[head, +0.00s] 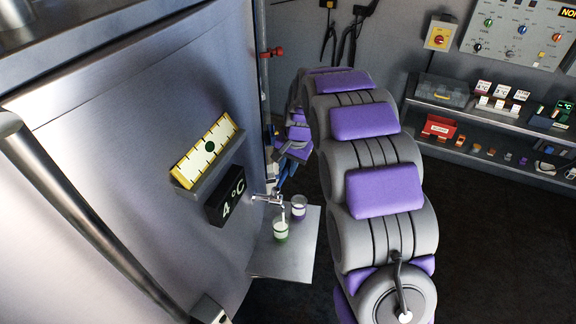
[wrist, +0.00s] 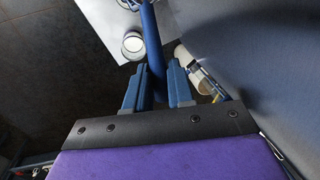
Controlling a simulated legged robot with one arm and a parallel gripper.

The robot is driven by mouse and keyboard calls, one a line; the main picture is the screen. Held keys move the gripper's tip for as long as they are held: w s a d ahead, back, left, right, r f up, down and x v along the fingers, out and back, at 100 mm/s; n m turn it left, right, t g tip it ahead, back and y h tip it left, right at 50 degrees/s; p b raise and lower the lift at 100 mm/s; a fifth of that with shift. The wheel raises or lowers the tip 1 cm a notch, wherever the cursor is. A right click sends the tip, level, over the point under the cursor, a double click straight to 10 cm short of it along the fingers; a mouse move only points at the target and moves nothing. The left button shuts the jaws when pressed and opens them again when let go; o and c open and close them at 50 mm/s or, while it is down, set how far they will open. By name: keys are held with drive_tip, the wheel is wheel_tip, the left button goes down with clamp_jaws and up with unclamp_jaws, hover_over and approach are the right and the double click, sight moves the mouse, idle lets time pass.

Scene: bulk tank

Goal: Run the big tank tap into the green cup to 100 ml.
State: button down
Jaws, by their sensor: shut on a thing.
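The green cup (head: 281,231) stands upright on the steel shelf below the tank tap (head: 268,199). A thin white stream shows between the spout and the cup. Its fill level is too small to read. My gripper (wrist: 157,88) is shut on a blue bar (wrist: 152,40), which looks like the tap's lever. In the head view my gripper is small and partly hidden beside the tank, behind the tap. A round cup with a white top (wrist: 133,42) shows left of the bar in the wrist view; I cannot tell its colour there.
A white and purple cup (head: 298,209) stands just behind and right of the green cup. The steel shelf (head: 285,262) has bare room at its front. A 4 °C display (head: 226,198) and a yellow-framed gauge (head: 207,151) are on the tank (head: 130,130). Wall shelves are at the right.

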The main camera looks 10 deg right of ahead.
drive_tip(key=shift+a, duration=0.1)
drive_tip(key=n+p, duration=0.1)
drive_tip(key=w+a+n, duration=0.1)
drive_tip(key=n, duration=0.1)
drive_tip(key=shift+a+p, duration=0.25)
drive_tip(key=shift+p, duration=0.15)
drive_tip(key=c, duration=1)
unclamp_jaws()
drive_tip(key=shift+o, duration=0.2)
drive_tip(key=d+r+p, duration=0.3)
drive_tip(key=r, duration=1.4)
drive_tip(key=shift+s+g, duration=0.3)
drive_tip(key=shift+s, duration=0.15)
